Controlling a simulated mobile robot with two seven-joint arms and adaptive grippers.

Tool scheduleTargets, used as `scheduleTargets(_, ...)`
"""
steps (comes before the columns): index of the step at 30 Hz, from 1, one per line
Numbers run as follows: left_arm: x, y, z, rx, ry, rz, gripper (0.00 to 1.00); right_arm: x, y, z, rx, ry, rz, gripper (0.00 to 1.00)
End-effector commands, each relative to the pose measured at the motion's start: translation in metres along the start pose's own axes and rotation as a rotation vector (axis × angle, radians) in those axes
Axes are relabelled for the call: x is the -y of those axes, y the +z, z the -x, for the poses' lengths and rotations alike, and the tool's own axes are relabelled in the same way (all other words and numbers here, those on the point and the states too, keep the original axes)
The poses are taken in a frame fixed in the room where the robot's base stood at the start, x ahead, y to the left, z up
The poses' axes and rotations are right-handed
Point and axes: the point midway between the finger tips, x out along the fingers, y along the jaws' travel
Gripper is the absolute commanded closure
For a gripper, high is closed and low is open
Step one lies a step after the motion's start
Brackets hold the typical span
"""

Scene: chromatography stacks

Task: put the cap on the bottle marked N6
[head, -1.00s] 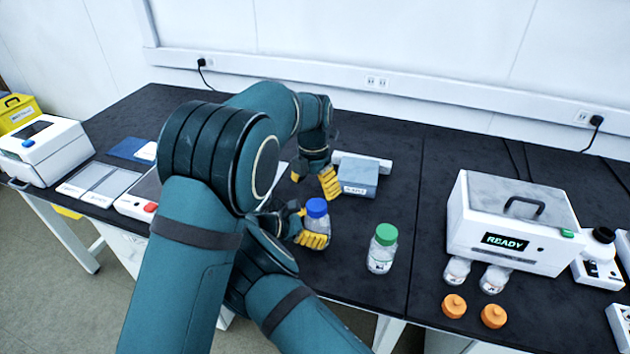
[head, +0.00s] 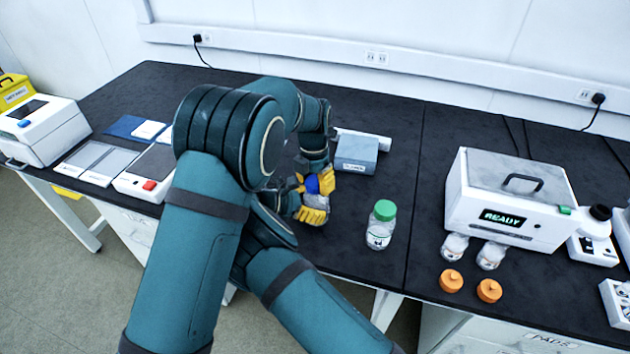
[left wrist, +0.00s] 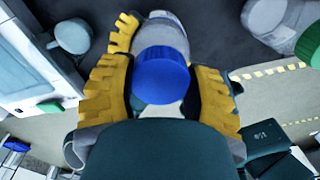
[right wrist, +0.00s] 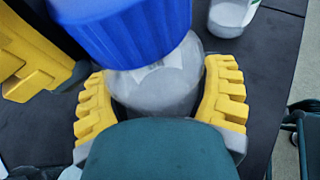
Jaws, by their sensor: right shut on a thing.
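My right gripper (head: 312,212) is shut on a clear bottle (right wrist: 160,85), held upright near the table's front edge. A ribbed blue cap (right wrist: 125,25) sits at the bottle's top. No marking is readable on this bottle. My left gripper (head: 318,180) is at the blue cap (head: 312,185), with its yellow fingers on either side of the cap (left wrist: 162,75) in the left wrist view. It looks open, its fingers close to the cap's sides. A bottle with a green cap (head: 380,225) stands to the right; its label is too small to read.
Two clear bottles (head: 454,247) (head: 490,254) stand before a white box reading READY (head: 510,200). Two orange caps (head: 451,280) (head: 489,290) lie in front of them. A grey-blue block (head: 356,155) is just behind my grippers. The black table (head: 420,190) is clear around the green-capped bottle.

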Motion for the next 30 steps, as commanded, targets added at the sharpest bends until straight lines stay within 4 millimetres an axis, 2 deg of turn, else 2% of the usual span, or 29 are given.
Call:
scheduleTargets(1,-0.0011,0.0001,0.0003,0.001,0.002,0.001,0.83,0.0003,0.0005,-0.0001,0.001,-0.002,-0.001,1.0)
scheduleTargets(2,-0.0012,0.0,0.0003,0.001,0.002,0.001,0.92,0.0004,0.0005,-0.0002,0.001,-0.002,-0.001,1.0)
scheduleTargets(8,-0.0018,0.0001,0.0005,0.002,0.003,-0.01,0.93,0.0006,0.0005,-0.0003,0.002,-0.003,-0.002,1.0)
scheduleTargets(11,-0.0021,0.0001,0.0004,0.003,0.002,-0.087,0.93,0.0007,0.0005,-0.0004,0.002,-0.003,-0.002,1.0)
scheduleTargets(24,-0.0032,0.001,0.0004,0.004,0.002,-0.911,0.93,0.0012,0.0003,-0.0005,0.002,-0.005,-0.002,1.0)
scheduleTargets(30,-0.0029,0.0015,0.0007,0.003,0.003,-1.109,0.93,0.0015,0.0002,-0.0005,0.002,-0.006,-0.002,1.0)
